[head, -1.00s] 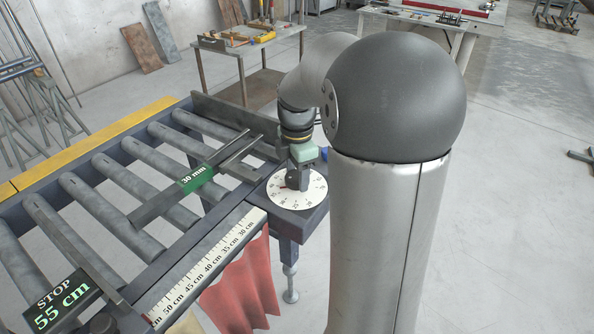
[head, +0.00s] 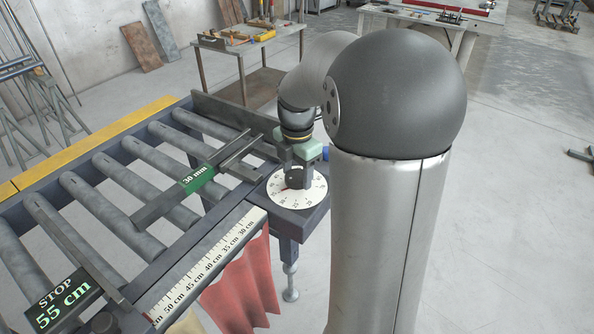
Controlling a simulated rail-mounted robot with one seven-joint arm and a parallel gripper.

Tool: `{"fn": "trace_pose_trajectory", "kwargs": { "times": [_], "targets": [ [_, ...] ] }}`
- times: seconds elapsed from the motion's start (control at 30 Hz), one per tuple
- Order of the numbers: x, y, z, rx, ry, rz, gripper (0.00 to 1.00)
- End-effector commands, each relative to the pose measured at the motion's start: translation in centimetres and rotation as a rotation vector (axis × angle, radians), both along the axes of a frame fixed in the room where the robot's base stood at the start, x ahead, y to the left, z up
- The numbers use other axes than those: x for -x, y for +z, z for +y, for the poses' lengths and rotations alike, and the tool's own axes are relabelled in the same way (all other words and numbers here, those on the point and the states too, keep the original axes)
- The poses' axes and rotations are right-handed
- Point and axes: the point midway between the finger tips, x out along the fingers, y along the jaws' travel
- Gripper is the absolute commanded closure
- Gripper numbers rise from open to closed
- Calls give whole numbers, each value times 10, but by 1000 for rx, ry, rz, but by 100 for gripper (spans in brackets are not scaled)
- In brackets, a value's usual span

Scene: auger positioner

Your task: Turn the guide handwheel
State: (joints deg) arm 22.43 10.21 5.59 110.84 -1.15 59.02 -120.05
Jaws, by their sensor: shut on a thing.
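The guide handwheel (head: 296,177) is a small dark knob over a round white dial (head: 279,197) with number marks, on the dark corner plate of the roller table. My gripper (head: 297,174) points down from above and is shut on the handwheel, with a finger on either side. The fingers and arm partly hide the knob and the back of the dial. The guide bar (head: 160,206) lies across the rollers, and its green display (head: 198,179) reads 30 mm.
A stop display (head: 64,305) at the lower left reads 55 cm. A white scale (head: 205,262) runs along the table's front edge, above a red cloth (head: 242,284). A tool bench (head: 235,45) stands behind.

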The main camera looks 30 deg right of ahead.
Motion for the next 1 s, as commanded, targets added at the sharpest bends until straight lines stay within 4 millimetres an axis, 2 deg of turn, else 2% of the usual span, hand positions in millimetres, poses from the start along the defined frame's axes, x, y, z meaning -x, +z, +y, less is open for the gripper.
{"fn": "trace_pose_trajectory", "kwargs": {
  "times": [0.07, 0.1, 0.17, 0.43, 0.57, 0.67, 1.0],
  "targets": [
    [-1, 1, 0, 1, 0, -3, 69],
    [-1, 1, 0, 1, 0, -3, 38],
    [-1, 1, 0, 1, 0, -2, 25],
    [0, 1, 0, 1, -1, -1, 25],
    [-1, 9, 0, 1, -1, -3, 25],
    [-1, 24, 0, 2, -1, -5, 25],
    [-1, 107, 0, 3, -1, -6, 25]
  ]
}}
